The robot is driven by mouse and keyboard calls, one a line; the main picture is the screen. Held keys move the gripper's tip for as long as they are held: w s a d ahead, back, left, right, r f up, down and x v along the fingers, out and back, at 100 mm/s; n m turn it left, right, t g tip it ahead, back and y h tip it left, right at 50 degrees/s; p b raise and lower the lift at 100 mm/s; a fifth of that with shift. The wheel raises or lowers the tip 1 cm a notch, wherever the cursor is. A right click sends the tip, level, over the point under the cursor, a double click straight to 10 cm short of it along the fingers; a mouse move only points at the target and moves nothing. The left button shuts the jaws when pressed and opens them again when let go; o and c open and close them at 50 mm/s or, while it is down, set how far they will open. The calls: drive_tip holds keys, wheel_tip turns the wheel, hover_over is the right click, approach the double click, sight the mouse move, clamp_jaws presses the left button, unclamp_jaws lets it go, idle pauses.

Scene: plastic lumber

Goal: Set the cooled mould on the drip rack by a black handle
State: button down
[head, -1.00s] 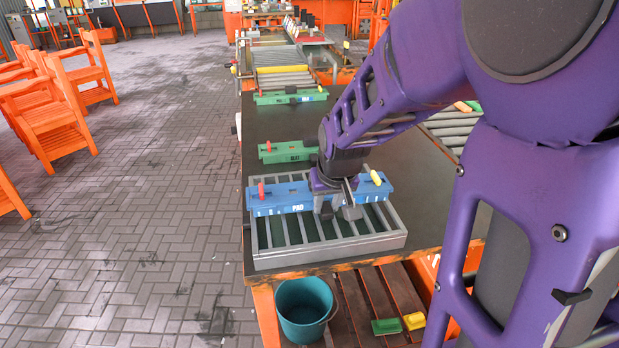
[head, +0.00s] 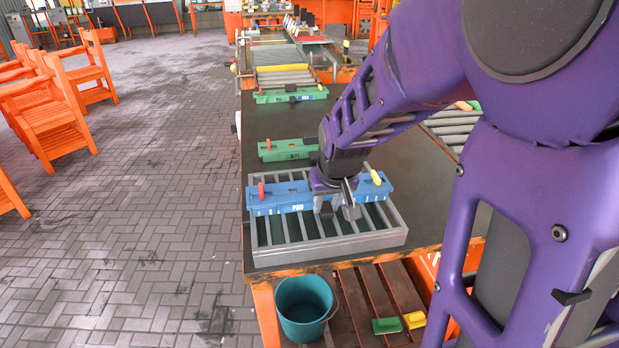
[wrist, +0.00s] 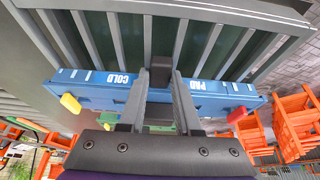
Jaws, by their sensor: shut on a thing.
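The blue mould (head: 290,200) is a long bar with a red knob at its left end and a yellow knob at its right end in the head view. It lies across the grey slatted drip rack (head: 330,250); I cannot tell whether it touches the slats. In the wrist view the mould (wrist: 215,98) reads COLD and PAD, with rack slats (wrist: 95,40) behind it.
A green mould (head: 285,150) lies behind the rack on the dark table (head: 275,120), and another green one (head: 290,96) lies farther back. A teal bucket (head: 305,310) stands below the front edge. Orange chairs (head: 50,115) stand on the left floor.

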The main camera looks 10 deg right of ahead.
drive_tip(key=shift+c, duration=0.6)
unclamp_jaws()
drive_tip(key=shift+s+f, duration=0.1)
drive_tip(key=shift+r+p, duration=2.65)
drive_tip(key=shift+r, duration=0.95)
